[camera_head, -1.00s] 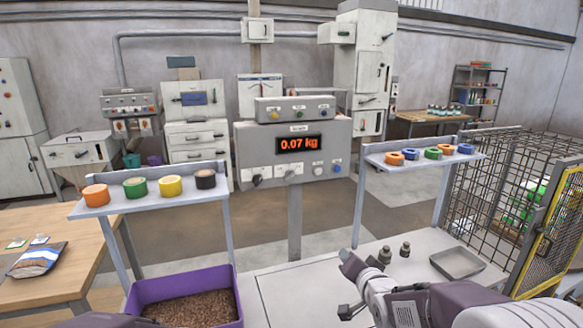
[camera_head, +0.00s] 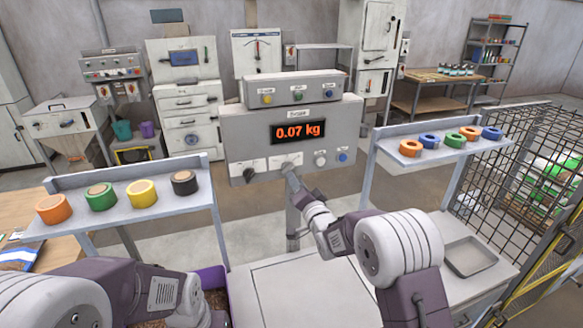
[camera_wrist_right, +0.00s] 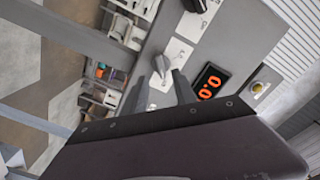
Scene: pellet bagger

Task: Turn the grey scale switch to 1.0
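The grey machine box (camera_head: 340,125) shows 0.07 kg on its red display (camera_head: 298,132). A black knob (camera_head: 249,174) sits low on its left side. My right gripper (camera_head: 288,168) is at the lower front of the box, in front of the grey switch's place, and largely covers it. My left gripper is out of view.
A shelf with several coloured rolls (camera_head: 143,193) stands left of the box. A shelf with coloured rings (camera_head: 448,139) stands to the right. A purple bin (camera_head: 212,277) is partly behind my left arm. A grey tray (camera_head: 470,256) lies near the wire cage (camera_head: 508,165).

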